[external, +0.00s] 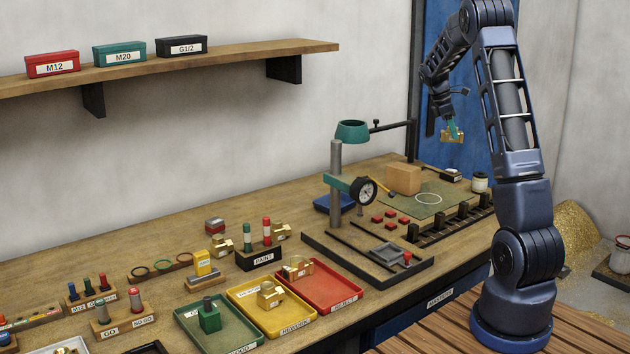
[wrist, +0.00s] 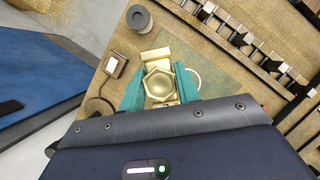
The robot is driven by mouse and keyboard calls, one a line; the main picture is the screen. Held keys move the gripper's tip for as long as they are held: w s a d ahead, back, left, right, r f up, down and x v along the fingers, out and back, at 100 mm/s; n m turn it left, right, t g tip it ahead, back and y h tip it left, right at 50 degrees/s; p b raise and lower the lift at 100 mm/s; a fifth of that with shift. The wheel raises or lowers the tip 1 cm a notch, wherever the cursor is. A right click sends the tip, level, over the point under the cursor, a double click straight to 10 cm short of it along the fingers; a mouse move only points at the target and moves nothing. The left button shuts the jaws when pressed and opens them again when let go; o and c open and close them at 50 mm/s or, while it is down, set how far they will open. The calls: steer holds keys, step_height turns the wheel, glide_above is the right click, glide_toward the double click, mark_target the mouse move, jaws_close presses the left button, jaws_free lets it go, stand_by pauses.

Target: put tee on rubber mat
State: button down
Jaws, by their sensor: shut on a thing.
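My gripper (external: 453,132) has teal fingers and is shut on a brass tee (external: 445,137). It holds the tee high above the far right end of the bench. In the wrist view the tee (wrist: 159,84) sits between the two fingers (wrist: 160,92), with its hexagonal end facing the camera. The green rubber mat (external: 425,210) lies flat on the bench below, with a pale ring marked on it. In the wrist view the mat (wrist: 205,50) shows beyond the tee, partly hidden by it and the fingers.
A cardboard-coloured block (external: 403,179) stands at the mat's back left edge. A small jar (external: 480,182) and a slotted dark rack (external: 455,222) flank the mat. A dial gauge stand (external: 338,185) rises to its left. Brass fittings lie in the yellow tray (external: 245,300) and red tray (external: 340,300).

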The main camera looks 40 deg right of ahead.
step_height(320, 180, down, 19)
steer(key=shift+f, duration=0.2)
stand_by(0.5)
steer(key=c, duration=1)
jaws_free()
steer(key=shift+f, duration=0.1)
